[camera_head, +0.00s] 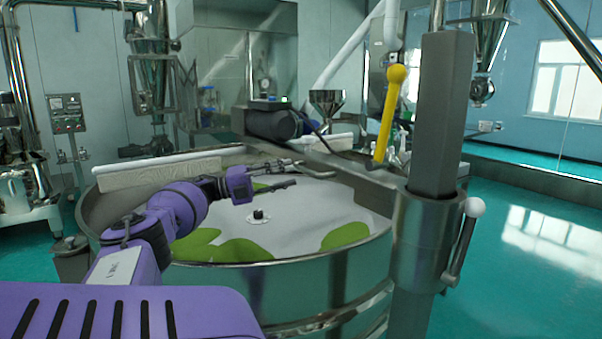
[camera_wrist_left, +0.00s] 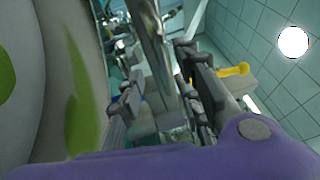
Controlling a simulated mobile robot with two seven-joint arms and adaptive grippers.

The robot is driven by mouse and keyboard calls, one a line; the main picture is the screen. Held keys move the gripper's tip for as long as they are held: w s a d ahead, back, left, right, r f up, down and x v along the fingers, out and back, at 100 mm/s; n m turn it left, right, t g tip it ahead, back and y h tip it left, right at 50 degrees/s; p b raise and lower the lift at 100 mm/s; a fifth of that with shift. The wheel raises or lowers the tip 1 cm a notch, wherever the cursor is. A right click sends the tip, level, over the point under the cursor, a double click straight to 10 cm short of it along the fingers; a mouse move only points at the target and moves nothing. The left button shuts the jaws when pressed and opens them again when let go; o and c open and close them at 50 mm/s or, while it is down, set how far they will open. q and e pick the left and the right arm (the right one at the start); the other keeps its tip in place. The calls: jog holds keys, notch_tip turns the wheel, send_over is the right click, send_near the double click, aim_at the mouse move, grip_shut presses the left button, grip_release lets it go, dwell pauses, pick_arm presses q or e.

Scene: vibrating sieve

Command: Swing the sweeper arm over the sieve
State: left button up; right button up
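The sieve (camera_head: 330,287) is a wide round steel drum. Its pale mesh (camera_head: 300,215) carries several green patches. A steel rod (camera_head: 315,172) with a bent end reaches over the far side of the drum; I cannot tell for sure that it is the sweeper arm. A pale bar with a brush-like face (camera_head: 160,172) lies across the rim at the left. My left gripper (camera_head: 293,173) is over the far part of the mesh, close to the rod. In the left wrist view, its fingers (camera_wrist_left: 165,98) are apart, with a shiny metal bar (camera_wrist_left: 153,45) between them; contact is unclear. My right gripper is out of view.
A thick grey post (camera_head: 445,115) stands at the drum's right, with a white-knobbed lever (camera_head: 463,240). A yellow ball-ended handle (camera_head: 390,110) rises beside it. A dark motor (camera_head: 272,123) and a steel funnel (camera_head: 327,103) stand behind. Green floor (camera_head: 530,250) is clear at right.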

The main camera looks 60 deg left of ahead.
pick_arm(q)
jog(key=v, duration=0.5)
jog(key=shift+s, duration=0.3)
jog(key=shift+f, duration=0.1)
